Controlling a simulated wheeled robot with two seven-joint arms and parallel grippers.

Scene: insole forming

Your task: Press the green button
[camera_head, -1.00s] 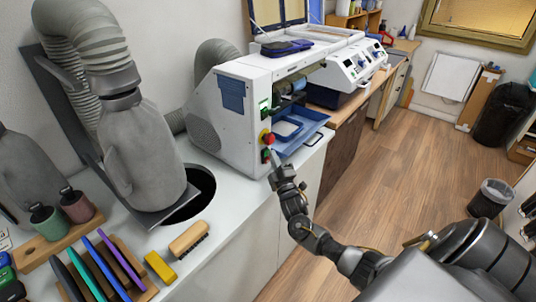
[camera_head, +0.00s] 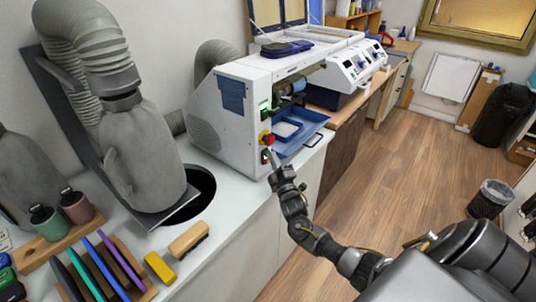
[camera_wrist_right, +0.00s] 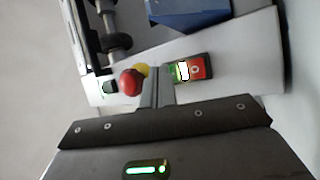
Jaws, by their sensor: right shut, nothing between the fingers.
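The switch plate sits low on the end face of the white machine (camera_head: 232,130). In the right wrist view it is a dark-framed block with a green button (camera_wrist_right: 173,72), a lit white strip in the middle and a red button (camera_wrist_right: 196,70). A red mushroom knob (camera_wrist_right: 130,82) on a yellow base is beside it, also seen in the head view (camera_head: 267,139). My right gripper (camera_head: 272,156) is shut and empty. In the right wrist view its fingertips (camera_wrist_right: 158,72) are close beside the green button; I cannot tell whether they touch. My left gripper is not in view.
A blue tray (camera_head: 311,134) sticks out of the machine just beyond my right gripper.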

